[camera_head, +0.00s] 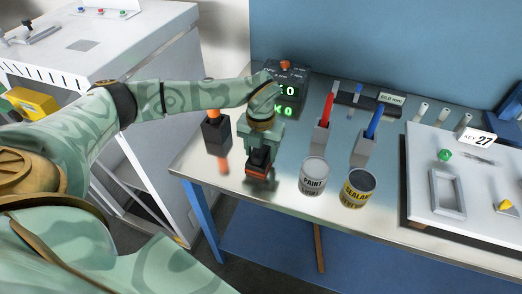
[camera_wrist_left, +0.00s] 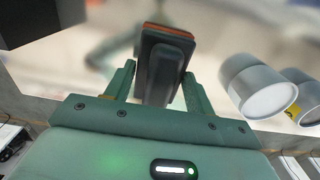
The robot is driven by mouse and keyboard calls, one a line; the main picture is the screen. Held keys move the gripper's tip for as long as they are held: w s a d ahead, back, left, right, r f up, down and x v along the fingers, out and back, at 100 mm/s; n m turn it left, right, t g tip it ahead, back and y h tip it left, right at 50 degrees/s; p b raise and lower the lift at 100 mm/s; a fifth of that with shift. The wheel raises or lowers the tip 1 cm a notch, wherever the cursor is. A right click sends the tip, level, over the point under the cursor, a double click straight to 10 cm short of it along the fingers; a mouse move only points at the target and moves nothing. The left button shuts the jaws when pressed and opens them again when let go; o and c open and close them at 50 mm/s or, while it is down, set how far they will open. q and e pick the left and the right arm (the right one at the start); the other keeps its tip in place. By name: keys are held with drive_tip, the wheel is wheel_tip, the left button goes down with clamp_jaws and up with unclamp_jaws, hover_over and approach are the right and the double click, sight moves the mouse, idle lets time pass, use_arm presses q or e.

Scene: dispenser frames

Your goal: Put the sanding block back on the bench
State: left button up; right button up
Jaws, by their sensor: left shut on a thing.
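The sanding block (camera_head: 258,158), dark with an orange edge, is held between the fingers of my left gripper (camera_head: 259,162). In the left wrist view the block (camera_wrist_left: 165,60) stands tilted between the two green fingers of my left gripper (camera_wrist_left: 160,85). My right gripper is not in view.
A black holder (camera_head: 215,135) with an orange-topped tool stands left of my gripper. The paint can (camera_head: 314,177) and sealant can (camera_head: 357,189) stand to its right. Behind are a display box (camera_head: 290,80) and grey holders with a red marker (camera_head: 327,108) and a blue one (camera_head: 373,122).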

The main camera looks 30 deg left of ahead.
use_arm(q)
drive_tip(key=shift+r, duration=0.1)
drive_tip(key=o, duration=1)
drive_tip(key=shift+c, duration=0.2)
wheel_tip(320, 180, up, 12)
drive_tip(key=p, duration=0.2)
